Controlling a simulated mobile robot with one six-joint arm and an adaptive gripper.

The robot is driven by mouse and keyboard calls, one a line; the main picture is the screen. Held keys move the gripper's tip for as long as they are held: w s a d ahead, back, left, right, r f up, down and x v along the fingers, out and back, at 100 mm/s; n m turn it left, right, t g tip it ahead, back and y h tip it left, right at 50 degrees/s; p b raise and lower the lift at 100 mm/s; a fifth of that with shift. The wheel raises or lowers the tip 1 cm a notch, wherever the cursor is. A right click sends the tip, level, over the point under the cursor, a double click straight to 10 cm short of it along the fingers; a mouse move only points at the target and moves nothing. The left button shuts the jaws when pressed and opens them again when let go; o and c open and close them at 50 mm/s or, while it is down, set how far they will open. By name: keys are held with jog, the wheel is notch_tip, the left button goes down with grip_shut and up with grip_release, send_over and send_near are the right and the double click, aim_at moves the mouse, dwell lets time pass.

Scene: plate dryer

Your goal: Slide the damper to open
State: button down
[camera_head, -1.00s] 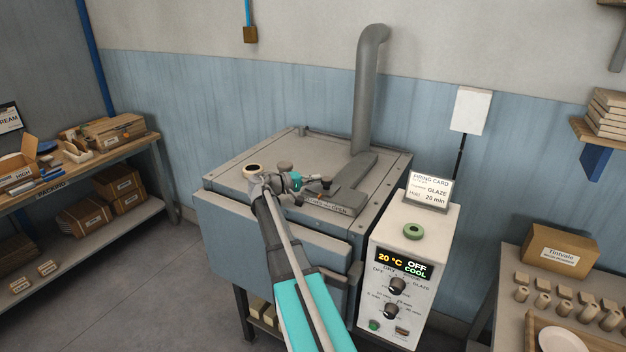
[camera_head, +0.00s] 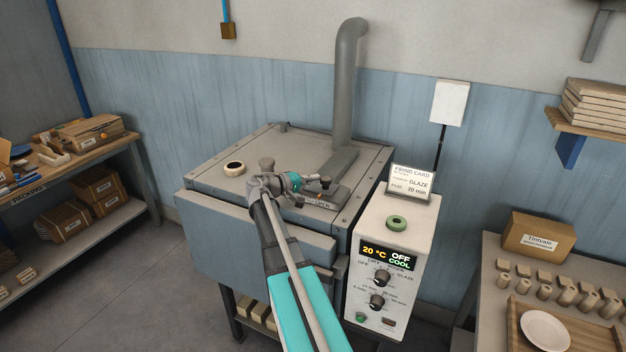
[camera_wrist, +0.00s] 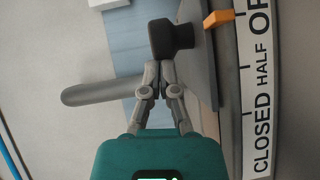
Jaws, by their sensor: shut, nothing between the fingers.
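The damper's dark knob (camera_wrist: 172,38) stands just ahead of my fingertips in the wrist view, and it shows small on the kiln top (camera_head: 326,182) in the head view. An orange pointer (camera_wrist: 217,18) sits beside the scale (camera_wrist: 256,120), which reads "CLOSED", "HALF" and the start of a cut-off word. The pointer is past "HALF", beside that last word. My gripper (camera_wrist: 160,66) is shut and empty, fingers together at the knob's edge; I cannot tell whether they touch it. In the head view my gripper (camera_head: 312,185) is left of the knob.
A grey flue pipe (camera_head: 345,90) rises behind the damper. A round peephole ring (camera_head: 235,168) and a small post (camera_head: 267,163) stand on the kiln top to the left. The control box (camera_head: 386,270) is at right, bearing a green ring (camera_head: 397,222) and a firing card (camera_head: 411,182).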

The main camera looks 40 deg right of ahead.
jog(key=w, duration=0.1)
jog(key=w+a, duration=0.2)
jog(key=shift+w+r, duration=0.25)
jog(key=shift+r, duration=0.05)
jog(key=p+v, duration=0.1)
jog(key=v, duration=0.9)
jog(key=shift+s, duration=0.1)
jog(key=shift+f, duration=0.1)
jog(key=s+a+f+y, duration=0.1)
jog(key=a+f, duration=0.1)
jog(key=s+a+f+t+y, duration=0.1)
jog(key=a+f, duration=0.1)
jog(key=f, duration=0.1)
jog(key=s+a+f+n+y, duration=0.1)
jog(key=a+f+y, duration=0.1)
jog(key=shift+s+a+f+t+b, duration=0.2)
jog(key=shift+s+f+t+b, duration=0.1)
jog(key=shift+s+t, duration=0.1)
jog(key=s+a+f+n+y, duration=0.1)
jog(key=s+a+f+y, duration=0.2)
jog(key=a, duration=0.5)
jog(key=s+a+f+n+t+y+b, duration=0.1)
jog(key=s+a+f+y, duration=0.3)
jog(key=a, duration=0.5)
jog(key=s+a+f+t+y+b, duration=0.1)
jog(key=s+a+f+y, duration=0.3)
jog(key=a, duration=0.5)
jog(key=shift+s+f+n+y, duration=0.25)
jog(key=shift+f+n+y, duration=0.15)
jog(key=shift+f+y, duration=0.25)
